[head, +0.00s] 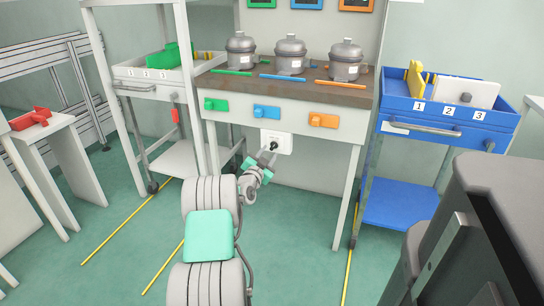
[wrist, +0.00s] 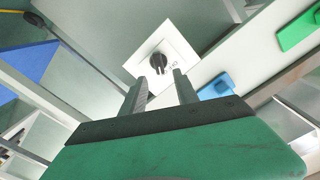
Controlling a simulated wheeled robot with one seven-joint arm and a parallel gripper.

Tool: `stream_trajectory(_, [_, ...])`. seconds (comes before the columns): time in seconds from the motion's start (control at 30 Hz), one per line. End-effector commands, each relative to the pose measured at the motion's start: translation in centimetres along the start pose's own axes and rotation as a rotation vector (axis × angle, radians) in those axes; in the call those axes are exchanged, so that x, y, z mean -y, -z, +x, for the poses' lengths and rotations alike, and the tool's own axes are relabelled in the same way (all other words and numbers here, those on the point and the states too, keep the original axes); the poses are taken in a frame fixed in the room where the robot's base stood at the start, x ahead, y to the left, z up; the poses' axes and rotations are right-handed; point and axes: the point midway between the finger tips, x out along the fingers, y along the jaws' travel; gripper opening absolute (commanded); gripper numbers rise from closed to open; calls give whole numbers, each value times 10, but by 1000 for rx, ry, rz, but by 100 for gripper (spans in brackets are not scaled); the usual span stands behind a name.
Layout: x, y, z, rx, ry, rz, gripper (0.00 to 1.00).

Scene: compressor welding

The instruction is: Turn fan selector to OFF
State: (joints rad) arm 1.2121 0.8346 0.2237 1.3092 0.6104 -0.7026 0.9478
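The fan selector is a dark round knob (wrist: 158,62) on a white square plate (wrist: 150,45), with small dark marks beside it in the wrist view. The knob's exact setting is too small to read.
The workbench (head: 345,94) carries several grey compressors (head: 290,54). Green (head: 215,104), blue (head: 266,112) and orange (head: 323,120) handles stick out of its front above the plate. A blue cart (head: 405,200) stands right, a white cart (head: 175,160) left. Bench legs flank open floor.

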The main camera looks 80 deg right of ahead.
Motion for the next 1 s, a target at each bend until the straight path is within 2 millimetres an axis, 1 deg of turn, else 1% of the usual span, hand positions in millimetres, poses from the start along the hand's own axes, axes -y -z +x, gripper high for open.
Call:
stream_trajectory(0.03, [-3,-3,10,-1,-2,1,36])
stream_trajectory(0.1, [-4,-3,24,0,-3,1,36])
stream_trajectory(0.23, [-2,-3,43,1,-3,0,36])
stream_trajectory(0.37, [-1,-1,51,2,-1,-1,36])
stream_trajectory(0.57, [0,-1,51,3,-1,-2,36])
stream_trajectory(1.0, [0,-1,51,4,-2,-2,0])
